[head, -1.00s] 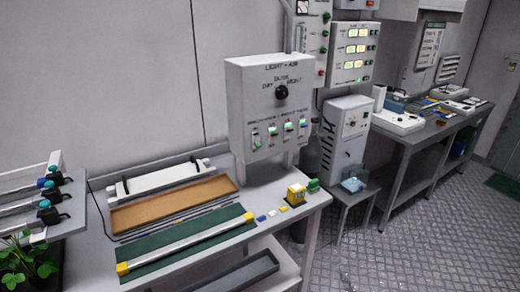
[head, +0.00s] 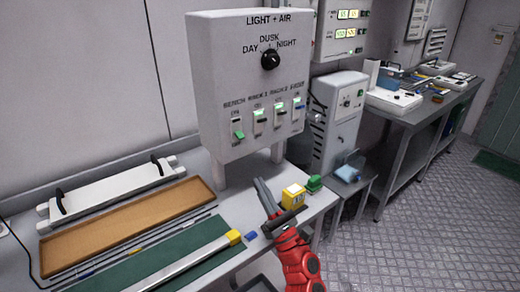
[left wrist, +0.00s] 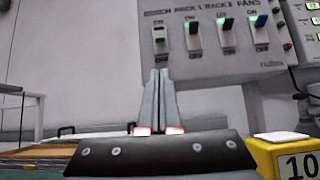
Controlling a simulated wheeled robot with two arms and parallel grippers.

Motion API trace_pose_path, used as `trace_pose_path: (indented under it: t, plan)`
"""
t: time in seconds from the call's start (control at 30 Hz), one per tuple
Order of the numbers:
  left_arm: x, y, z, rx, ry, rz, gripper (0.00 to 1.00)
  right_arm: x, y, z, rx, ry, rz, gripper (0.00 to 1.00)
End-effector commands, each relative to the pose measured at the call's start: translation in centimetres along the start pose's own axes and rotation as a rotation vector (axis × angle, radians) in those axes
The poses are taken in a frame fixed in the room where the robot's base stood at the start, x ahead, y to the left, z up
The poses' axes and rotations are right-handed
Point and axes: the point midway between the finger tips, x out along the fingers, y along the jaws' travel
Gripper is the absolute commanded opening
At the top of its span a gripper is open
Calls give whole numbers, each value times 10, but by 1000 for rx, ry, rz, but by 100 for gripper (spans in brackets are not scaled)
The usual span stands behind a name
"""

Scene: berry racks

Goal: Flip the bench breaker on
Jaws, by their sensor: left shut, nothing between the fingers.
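The grey LIGHT + AIR box (head: 215,75) stands on legs at the back of the bench. Its leftmost switch, the bench breaker (head: 238,134), has its green lever down; it also shows at the top of the left wrist view (left wrist: 160,40). The other switches to its right, rack 1 (head: 259,119), rack 2 (head: 279,113) and fans (head: 298,105), have levers up with lit green marks. My left gripper (head: 262,183) is shut and empty, fingers pointing up, below and in front of the box, apart from the breaker. In the left wrist view its fingertips (left wrist: 159,72) meet below the breaker.
A dark dial (head: 271,59) is above the switches. A brown tray (head: 130,225) and a white bar with handles (head: 110,188) lie to the left.

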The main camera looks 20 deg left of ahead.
Motion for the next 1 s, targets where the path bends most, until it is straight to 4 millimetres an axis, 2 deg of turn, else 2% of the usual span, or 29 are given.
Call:
trace_pose_path:
  t: [0.47, 0.57, 0.8, 1.0]
  plan:
    - [6, -2, 2, -31, 5, -1, 0, 1, 0, 0, 0, 0, 0, 57]
    - [19, -1, 2, -30, 4, 3, 0, 4, 0, -1, 0, 0, 0, 57]
    - [65, -1, 3, -30, 3, 4, 0, 14, 1, -2, 0, 0, 0, 57]
    - [92, -2, 2, -29, 5, 0, 0, 19, 1, -3, 0, 0, 0, 57]
